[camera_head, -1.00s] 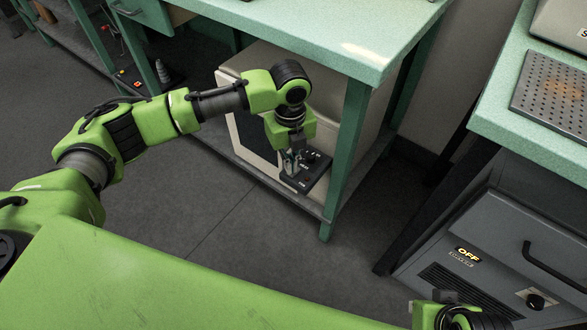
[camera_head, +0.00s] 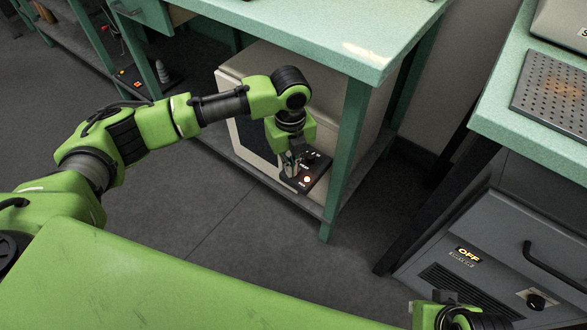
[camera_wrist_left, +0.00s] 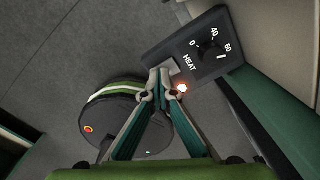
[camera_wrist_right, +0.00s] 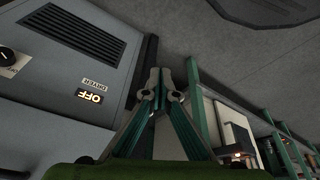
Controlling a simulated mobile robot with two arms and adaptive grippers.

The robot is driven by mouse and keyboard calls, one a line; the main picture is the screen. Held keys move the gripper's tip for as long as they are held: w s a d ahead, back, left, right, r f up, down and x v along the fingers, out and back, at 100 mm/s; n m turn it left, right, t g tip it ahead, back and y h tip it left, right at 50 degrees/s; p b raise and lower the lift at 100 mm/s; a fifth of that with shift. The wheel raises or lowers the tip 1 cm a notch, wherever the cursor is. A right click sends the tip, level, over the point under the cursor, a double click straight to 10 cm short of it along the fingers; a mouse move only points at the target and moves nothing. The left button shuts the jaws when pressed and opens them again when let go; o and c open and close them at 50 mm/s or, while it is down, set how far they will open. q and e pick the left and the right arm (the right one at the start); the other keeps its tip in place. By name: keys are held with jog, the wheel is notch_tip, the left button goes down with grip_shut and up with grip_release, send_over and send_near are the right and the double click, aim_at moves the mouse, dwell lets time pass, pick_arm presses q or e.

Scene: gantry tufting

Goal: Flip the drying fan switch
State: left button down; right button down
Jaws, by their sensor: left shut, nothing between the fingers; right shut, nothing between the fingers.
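In the left wrist view the panel (camera_wrist_left: 205,45) shows a HEAT dial marked 0, 40 and 60, and a glowing orange lamp (camera_wrist_left: 182,88). The lamp also glows in the head view (camera_head: 306,180). My left gripper (camera_wrist_left: 158,76) is shut and empty, its fingertips over the panel's near end beside the lamp. A grey plate by the tips is partly hidden, so I cannot make out a switch lever. My right gripper (camera_wrist_right: 162,80) is shut and empty, away from the panel.
A grey cabinet (camera_head: 500,240) under the right bench has a lit OFF sign (camera_head: 468,254), with a DRYER label (camera_wrist_right: 94,84) in the right wrist view. A green table leg (camera_head: 345,160) stands just right of the panel. The floor between table and cabinet is clear.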

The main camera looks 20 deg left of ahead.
pick_arm(q)
jog(key=shift+s+f, duration=0.1)
jog(key=shift+f, duration=0.05)
jog(key=shift+r+p, duration=0.4)
jog(key=shift+p, duration=0.15)
jog(key=shift+r+p, duration=0.7)
jog(key=shift+p, duration=0.2)
jog(key=shift+r+p, duration=0.5)
jog(key=shift+p, duration=0.1)
jog(key=shift+r+p, duration=0.3)
jog(key=shift+p, duration=0.05)
pick_arm(e)
jog(key=shift+f+g, duration=0.5)
jog(key=shift+f, duration=6.4)
pick_arm(q)
jog(key=shift+r+p, duration=0.3)
jog(key=shift+p, duration=0.1)
jog(key=shift+r+p, duration=0.45)
jog(key=shift+p, duration=0.15)
jog(key=shift+r+p, duration=0.5)
jog(key=shift+p, duration=0.1)
jog(key=shift+r+p, duration=0.35)
jog(key=shift+p, duration=0.1)
pick_arm(e)
jog(key=s+f, duration=0.7)
jog(key=f, duration=0.4)
jog(key=shift+d+f+g, duration=0.35)
jog(key=shift+g, duration=0.05)
